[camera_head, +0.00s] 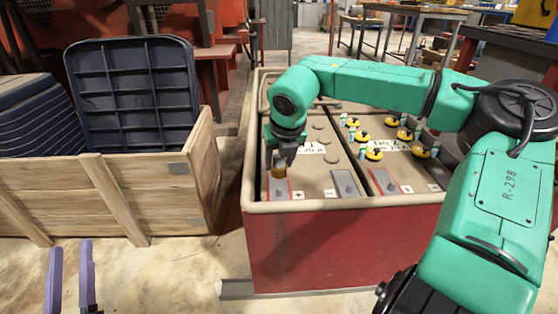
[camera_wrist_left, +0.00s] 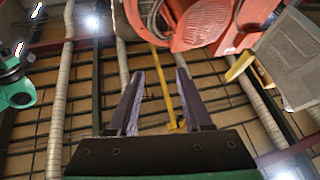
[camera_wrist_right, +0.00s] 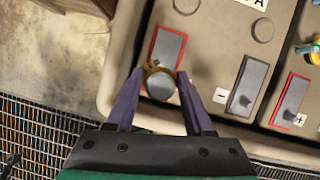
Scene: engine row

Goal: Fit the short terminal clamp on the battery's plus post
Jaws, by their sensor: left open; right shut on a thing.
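The near left battery (camera_head: 316,178) has a plus terminal pad (camera_head: 280,190) outlined in red, also in the right wrist view (camera_wrist_right: 168,48). My right gripper (camera_head: 279,162) is shut on the short terminal clamp (camera_head: 279,172), a small brass-coloured piece directly above or at that pad. In the right wrist view the clamp (camera_wrist_right: 151,68) lies between my purple fingertips, beside or around a round grey post top (camera_wrist_right: 163,88). I cannot tell whether it sits on the post. My left gripper (camera_head: 70,280) is open and empty at lower left, away from the battery.
The minus pad (camera_head: 345,183) lies right of the plus pad. A second battery on the right carries several yellow caps (camera_head: 373,154). The red case has a raised beige rim (camera_head: 350,203). A wooden crate (camera_head: 100,190) with dark panels stands left. Floor between is free.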

